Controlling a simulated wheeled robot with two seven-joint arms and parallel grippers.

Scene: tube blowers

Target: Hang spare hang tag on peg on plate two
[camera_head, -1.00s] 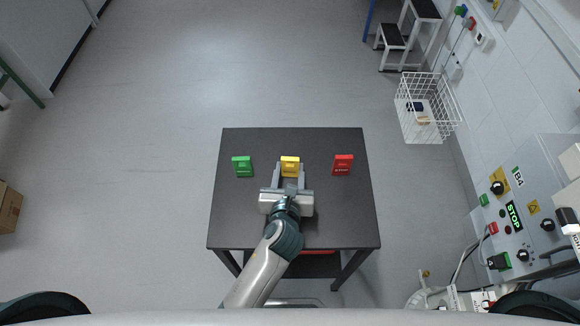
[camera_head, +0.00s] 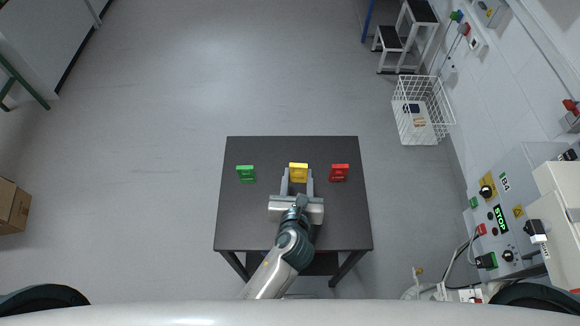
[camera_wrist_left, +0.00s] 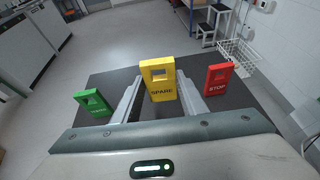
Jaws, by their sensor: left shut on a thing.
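The yellow spare hang tag (camera_head: 298,172) reads "SPARE" and has a square hole near its top. My left gripper (camera_head: 298,181) is shut on it over the dark table (camera_head: 240,225). In the left wrist view the tag (camera_wrist_left: 158,80) stands upright between the two fingers (camera_wrist_left: 158,100). I cannot tell how far it is above the table top. A green tag (camera_head: 246,174) is to the left and a red "STOP" tag (camera_head: 339,173) to the right, both apart from the gripper. I cannot make out plate two or its peg. My right gripper is not in view.
A grey control panel (camera_head: 519,200) with knobs and a "STOP" label stands at the right wall. A white wire basket (camera_head: 421,112) and a step stool (camera_head: 402,38) are at the upper right. The floor left of and beyond the table is clear.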

